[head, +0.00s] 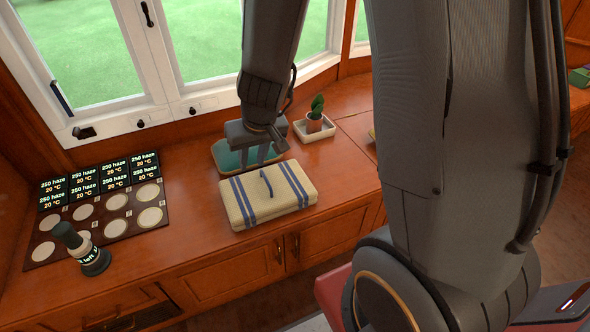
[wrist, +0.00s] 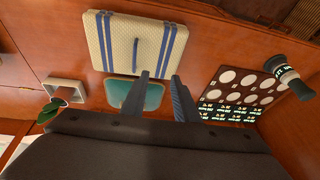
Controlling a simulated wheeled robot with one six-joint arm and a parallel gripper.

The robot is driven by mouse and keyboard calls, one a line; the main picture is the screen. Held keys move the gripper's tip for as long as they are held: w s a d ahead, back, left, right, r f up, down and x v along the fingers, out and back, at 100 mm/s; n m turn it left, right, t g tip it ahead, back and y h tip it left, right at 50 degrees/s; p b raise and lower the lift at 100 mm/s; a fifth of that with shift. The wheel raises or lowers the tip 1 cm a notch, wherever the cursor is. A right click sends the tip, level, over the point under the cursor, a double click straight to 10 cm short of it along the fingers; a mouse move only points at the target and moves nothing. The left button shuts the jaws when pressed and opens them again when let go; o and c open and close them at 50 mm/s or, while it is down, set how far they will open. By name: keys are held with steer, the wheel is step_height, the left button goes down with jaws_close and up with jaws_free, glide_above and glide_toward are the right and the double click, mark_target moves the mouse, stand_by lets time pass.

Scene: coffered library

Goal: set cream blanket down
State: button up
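The cream blanket (head: 268,195) looks like a flat, boxy cream bundle with blue stripes and a small blue handle on top. It lies flat on the wooden counter; it also shows in the wrist view (wrist: 117,50). My gripper (head: 254,160) is behind it in the head view, over the teal tray. In the wrist view my gripper (wrist: 160,78) has its two fingers apart with nothing between them. The fingers appear clear of the blanket and its handle.
A teal tray (head: 225,159) sits just behind the blanket. A potted cactus (head: 315,121) stands in a white dish to its right. On the left are a dark board (head: 70,213) with round pale discs and labels, and a dark green-and-white upright object (head: 93,260). Windows line the back.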

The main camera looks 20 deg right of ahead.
steer(key=s+d+r+g, duration=0.2)
steer(key=s+r, duration=0.1)
steer(key=s, duration=0.5)
steer(key=s+d+r+g+h+p, duration=0.1)
steer(key=s+d+r, duration=0.2)
steer(key=s, duration=0.5)
steer(key=shift+r+g, duration=0.4)
steer(key=shift+r, duration=0.3)
steer(key=shift+w, duration=0.1)
